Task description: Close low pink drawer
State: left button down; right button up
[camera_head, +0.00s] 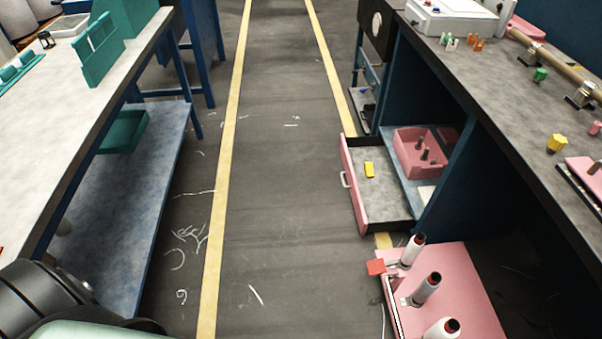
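The low pink drawer (353,190) stands pulled out from under the right-hand workbench into the aisle. Its pink front faces left and carries a small pale handle (344,179). Its grey floor is visible, and a small yellow object (369,169) lies inside. Neither of my grippers shows in the head view. A dark, rounded part at the bottom left corner looks like part of my own arm, with no fingers visible.
A pink stand with white spools (458,280) sits in front of the drawer at the lower right. A pink bin (419,153) rests on the shelf beside the drawer. The right workbench top (480,90) overhangs. The aisle floor (290,200) left of the drawer is mostly clear.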

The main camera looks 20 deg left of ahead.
aim_at(381, 203)
jog(key=u, duration=0.35)
jog(key=z, duration=0.55)
jog(key=i+j+z, duration=0.4)
jog(key=j+z, duration=0.25)
jog(key=i+j+z, duration=0.15)
jog(key=j+z, duration=0.15)
jog(key=j, duration=0.15)
